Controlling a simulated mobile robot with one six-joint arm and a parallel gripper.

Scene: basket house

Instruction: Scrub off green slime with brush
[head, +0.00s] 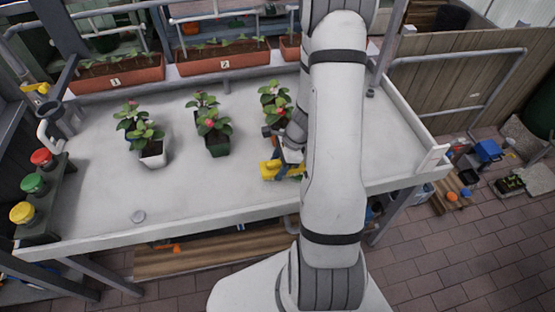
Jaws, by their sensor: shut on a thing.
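My gripper (284,166) is low over the grey-white table (190,178), right of its middle, partly hidden by my arm. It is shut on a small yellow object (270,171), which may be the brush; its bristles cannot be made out. The yellow object is at or just above the table surface, in front of a potted plant. I cannot make out any green slime on the visible tabletop. The part of the table behind my arm is hidden.
Potted plants (152,150) (214,132) (274,98) stand on the table. Numbered planters (118,74) (223,58) line the back. Red, green and yellow lidded jars (34,184) stand at the left edge. The front middle is clear.

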